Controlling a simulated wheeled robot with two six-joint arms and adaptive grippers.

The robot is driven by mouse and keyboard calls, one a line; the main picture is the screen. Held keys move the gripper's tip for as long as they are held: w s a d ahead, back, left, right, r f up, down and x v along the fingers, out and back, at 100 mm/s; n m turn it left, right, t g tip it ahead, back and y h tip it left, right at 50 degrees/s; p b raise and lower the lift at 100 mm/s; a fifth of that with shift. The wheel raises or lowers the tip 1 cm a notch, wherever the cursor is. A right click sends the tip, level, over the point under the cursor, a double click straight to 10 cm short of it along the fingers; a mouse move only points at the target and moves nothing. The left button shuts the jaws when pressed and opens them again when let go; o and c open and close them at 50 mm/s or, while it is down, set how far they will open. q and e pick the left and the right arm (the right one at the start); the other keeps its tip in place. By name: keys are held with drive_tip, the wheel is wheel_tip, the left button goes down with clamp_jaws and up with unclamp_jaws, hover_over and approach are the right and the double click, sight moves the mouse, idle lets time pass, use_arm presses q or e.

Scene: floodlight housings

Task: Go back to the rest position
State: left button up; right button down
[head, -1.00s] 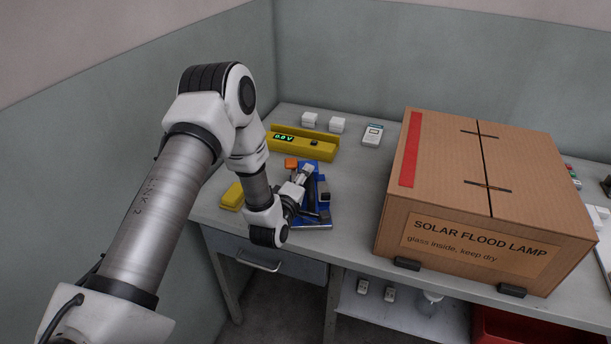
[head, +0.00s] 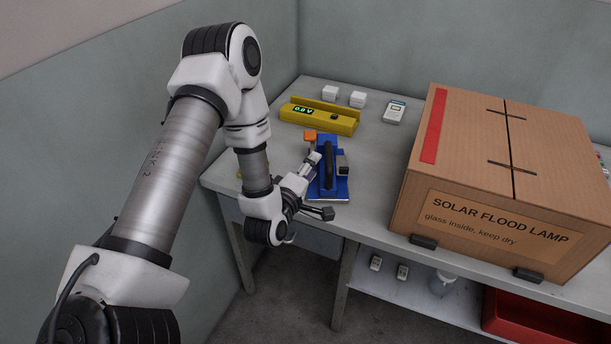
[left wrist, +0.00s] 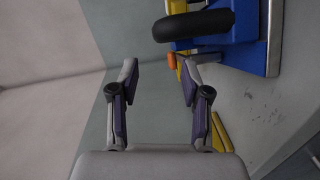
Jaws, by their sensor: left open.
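My left gripper (head: 318,187) is at the near left side of a blue fixture (head: 342,190) on the bench, close to the bench's front edge. Its fingers are open with nothing between them, as the left wrist view (left wrist: 158,76) shows. The fixture carries a black handle-like bar (head: 328,165) and a small orange block (head: 310,136) shows beside its far end. In the left wrist view the fixture (left wrist: 272,30) and its black bar (left wrist: 195,25) lie beyond and right of the fingers, apart from them. My right gripper is out of view.
A large cardboard box (head: 460,180) marked SOLAR FLOOD LAMP stands right of the fixture. A yellow tester (head: 340,122), white blocks (head: 330,93) and a white meter (head: 394,112) lie behind. A red bin (head: 510,318) sits below. A grey wall (head: 70,150) stands close left.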

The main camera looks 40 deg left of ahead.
use_arm(q)
drive_tip(key=v, duration=0.4)
drive_tip(key=shift+w, duration=0.1)
drive_tip(key=s+d+f+m+g+h, duration=0.1)
drive_tip(key=d+f, duration=0.1)
drive_tip(key=s+d+f+m+h, duration=0.1)
drive_tip(key=d+f, duration=0.1)
drive_tip(key=s+d+f+m+g+p, duration=0.1)
drive_tip(key=d+f, duration=0.1)
drive_tip(key=f, duration=0.1)
drive_tip(key=shift+d+g+h, duration=0.15)
drive_tip(key=shift+g+h, duration=0.15)
drive_tip(key=shift+h, duration=0.1)
drive_tip(key=s+d+f+m+g+h, duration=0.1)
drive_tip(key=s+d+f+m+g, duration=0.45)
drive_tip(key=s+f, duration=0.35)
drive_tip(key=s+f+m+g, duration=0.6)
drive_tip(key=s+m+g, duration=0.2)
drive_tip(key=s, duration=0.5)
drive_tip(key=shift+a+p, duration=0.25)
drive_tip(key=shift+p, duration=0.2)
drive_tip(key=shift+m, duration=0.25)
